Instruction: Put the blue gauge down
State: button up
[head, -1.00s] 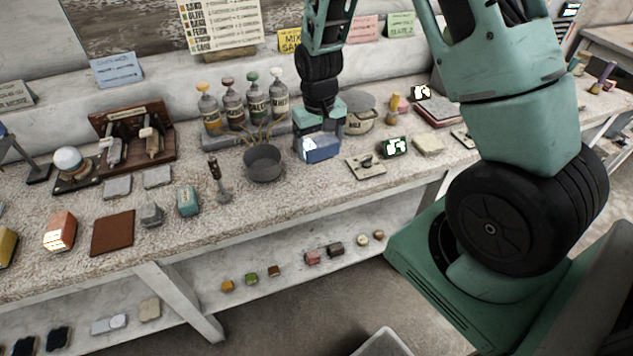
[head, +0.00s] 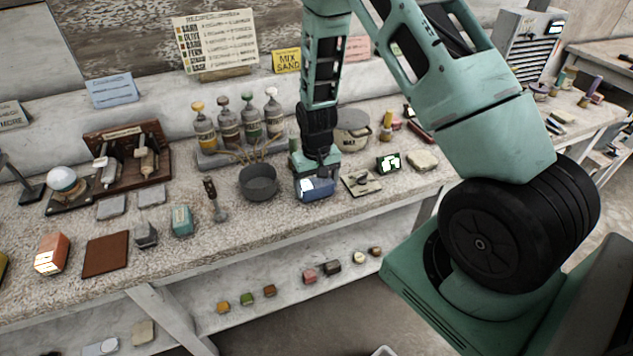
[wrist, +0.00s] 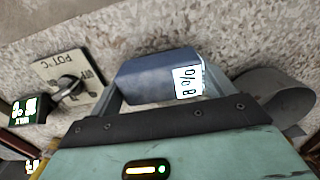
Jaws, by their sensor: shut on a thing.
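The blue gauge (head: 318,189) is a small blue block with a pale display. In the head view it is at the lower end of my arm, low over or on the speckled bench between the dark pot and the knob plate. In the wrist view the blue gauge (wrist: 152,80) sits between the fingers, its white display reading a percentage. My gripper (head: 317,182) is shut on it; it also shows in the wrist view (wrist: 160,88). I cannot tell whether the gauge's underside touches the bench.
A dark pot (head: 259,182) with thin sticks stands close on the left. A POT °C knob plate (head: 361,182) lies close on the right, with a lit display (head: 388,162) beyond it. Several bottles (head: 238,122) stand behind. The bench front edge (head: 300,232) is nearby.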

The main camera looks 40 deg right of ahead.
aim_at(317, 182)
jog(key=shift+f, duration=0.1)
jog(key=o, duration=0.8)
notch_tip(317, 182, up, 11)
jog(key=b, duration=0.2)
jog(key=s+a+r+n, duration=0.35)
jog(key=a+r, duration=0.25)
jog(key=a, duration=0.6)
jog(key=s+a+r+n, duration=0.2)
jog(key=s+a, duration=0.2)
jog(key=s, duration=0.3)
jog(key=s+a+r+n, duration=0.1)
jog(key=s+a+n, duration=0.2)
jog(key=s, duration=0.3)
jog(key=s+a+r+n, duration=0.2)
jog(key=s+a, duration=0.3)
jog(key=s, duration=0.2)
jog(key=shift+s+a+r+n+y, duration=0.2)
jog(key=shift+s+r+n+y, duration=0.05)
jog(key=shift+s+r+y, duration=0.1)
